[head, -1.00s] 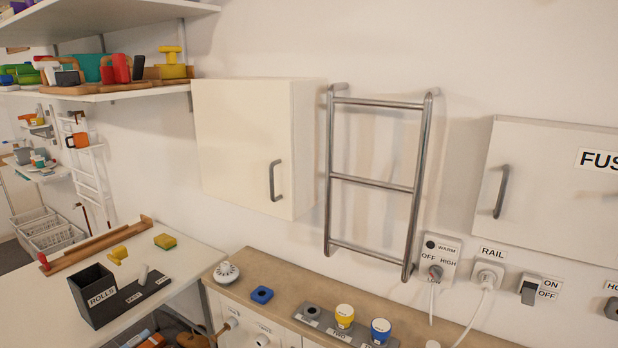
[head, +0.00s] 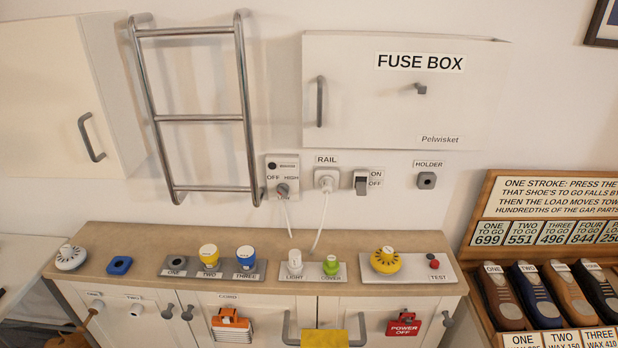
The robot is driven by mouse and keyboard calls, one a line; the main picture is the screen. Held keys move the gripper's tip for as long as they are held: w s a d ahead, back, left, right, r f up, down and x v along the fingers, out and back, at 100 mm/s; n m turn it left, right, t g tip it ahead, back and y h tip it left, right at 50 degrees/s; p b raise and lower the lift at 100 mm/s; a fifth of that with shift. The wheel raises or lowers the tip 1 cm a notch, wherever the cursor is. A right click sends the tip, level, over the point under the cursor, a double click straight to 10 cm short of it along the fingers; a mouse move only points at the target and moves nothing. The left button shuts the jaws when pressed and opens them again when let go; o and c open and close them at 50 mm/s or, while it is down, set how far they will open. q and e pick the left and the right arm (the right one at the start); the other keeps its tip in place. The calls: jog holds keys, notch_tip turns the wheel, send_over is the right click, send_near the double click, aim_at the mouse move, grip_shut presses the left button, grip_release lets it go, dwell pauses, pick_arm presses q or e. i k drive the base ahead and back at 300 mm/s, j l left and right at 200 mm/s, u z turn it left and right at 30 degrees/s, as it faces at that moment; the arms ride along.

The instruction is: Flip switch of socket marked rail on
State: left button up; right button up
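The socket marked RAIL (head: 327,180) is on the wall below the fuse box, with a white plug in it and a cord hanging down. Its label (head: 326,159) sits just above. Directly to its right is a rocker switch (head: 361,184) with a grey toggle, and ON and OFF labels beside it, ON above OFF. The toggle appears tilted toward the lower OFF side, but it is too small to be certain. Neither of my grippers shows in the head view.
A fuse box (head: 405,100) hangs above. A metal towel rail (head: 200,118) and a warmer dial (head: 283,188) are to the left. A holder (head: 427,181) is to the right. The counter (head: 150,250) below carries coloured knobs. A shoe rack (head: 545,250) stands at right.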

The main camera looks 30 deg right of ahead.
aim_at(360, 187)
jog(key=z, duration=1.25)
